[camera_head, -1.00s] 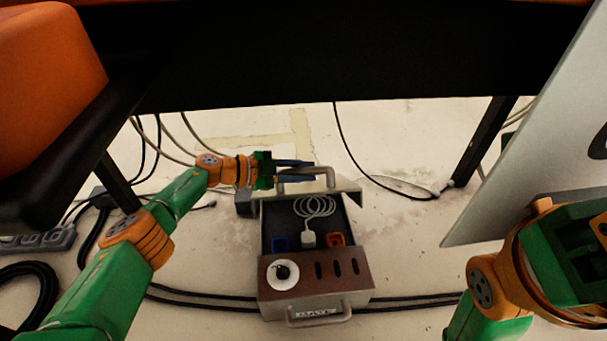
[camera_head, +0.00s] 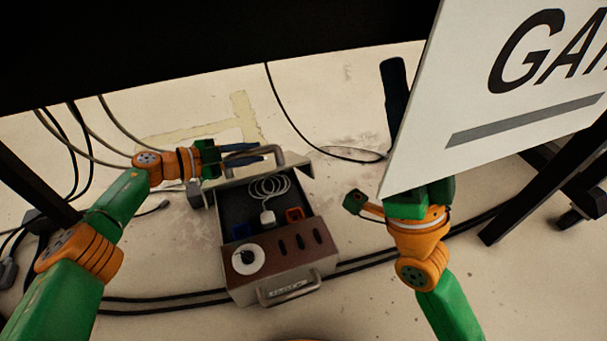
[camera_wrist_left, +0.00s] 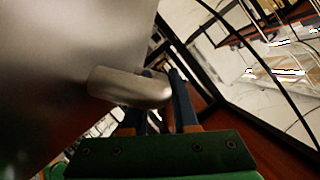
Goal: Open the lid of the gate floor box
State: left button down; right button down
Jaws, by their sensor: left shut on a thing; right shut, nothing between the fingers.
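The gate floor box (camera_head: 272,258) stands on the floor, grey with a brown panel holding a round white dial and dark slots. Its lid (camera_head: 297,160) is raised at the back, seen nearly edge-on, and the dark inside is open to view. My left gripper (camera_head: 258,152) is shut on the lid's handle (camera_head: 281,158) at the box's far side. In the left wrist view the handle (camera_wrist_left: 130,87) lies across the blue fingers, beside the grey lid (camera_wrist_left: 60,60). My right gripper (camera_head: 394,78) points up, shut, right of the box, partly hidden by the sign.
A large white sign (camera_head: 480,110) covers the upper right. Black cables (camera_head: 165,301) run along the floor. A dark tabletop (camera_head: 200,45) hangs above.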

jog(key=w+a+f+n+g+y, duration=0.25)
jog(key=a+f+n+g, duration=0.65)
jog(key=n, duration=0.7)
jog(key=a+f+n+g+h, duration=0.4)
jog(key=f+n+h, duration=0.1)
jog(key=f+n, duration=0.6)
jog(key=w+d+f+n+h, duration=0.3)
jog(key=d+f+n+h, duration=0.5)
jog(key=f+n, duration=0.35)
jog(key=w+a, duration=0.3)
jog(key=w, duration=0.7)
jog(key=shift+w+r+t, duration=0.3)
jog(key=shift+w, duration=0.05)
